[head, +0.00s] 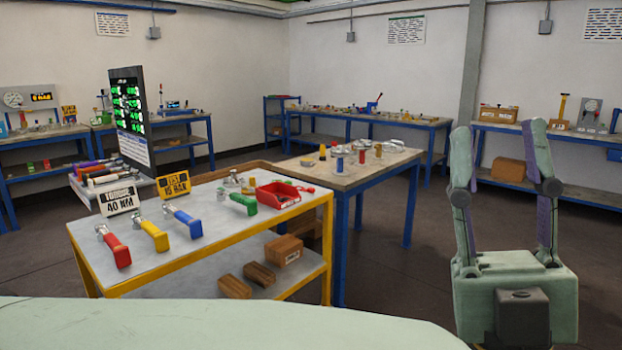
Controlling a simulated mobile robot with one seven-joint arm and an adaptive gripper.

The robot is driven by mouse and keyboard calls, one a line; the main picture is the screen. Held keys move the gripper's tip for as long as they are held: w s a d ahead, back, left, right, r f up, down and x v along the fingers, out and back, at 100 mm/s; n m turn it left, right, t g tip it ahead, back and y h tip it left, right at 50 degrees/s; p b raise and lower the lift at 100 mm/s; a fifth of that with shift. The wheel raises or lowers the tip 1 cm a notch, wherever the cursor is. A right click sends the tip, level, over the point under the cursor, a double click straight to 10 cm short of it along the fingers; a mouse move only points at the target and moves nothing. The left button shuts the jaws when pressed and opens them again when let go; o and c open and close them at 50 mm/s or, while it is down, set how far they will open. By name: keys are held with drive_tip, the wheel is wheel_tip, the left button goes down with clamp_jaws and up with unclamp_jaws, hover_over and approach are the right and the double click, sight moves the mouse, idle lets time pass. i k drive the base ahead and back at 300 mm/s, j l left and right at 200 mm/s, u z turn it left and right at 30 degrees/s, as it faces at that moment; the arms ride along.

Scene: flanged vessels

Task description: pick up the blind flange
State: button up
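My gripper (499,127) stands at the right of the head view with its two fingers pointing up and spread apart. It is open, and nothing shows between the fingers. I cannot pick out the blind flange for certain. Some small silvery round parts (395,145) lie on the wooden-topped table (352,181) with blue legs, left of my gripper and farther away. They are too small to tell whether one is the blind flange.
A yellow-framed cart (170,262) stands at front left with red, yellow, blue and green-handled tools, a red bin (278,196) and a "40 NM" sign (118,200). Blue-legged benches line the walls. Dark floor (440,225) is free between the middle table and the right bench.

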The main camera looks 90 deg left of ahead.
sight(232, 172)
drive_tip(key=u, duration=3.15)
drive_tip(key=i+l+z, duration=0.1)
drive_tip(key=i, duration=1)
drive_tip(key=i+l+z, duration=0.1)
drive_tip(key=i, duration=1.05)
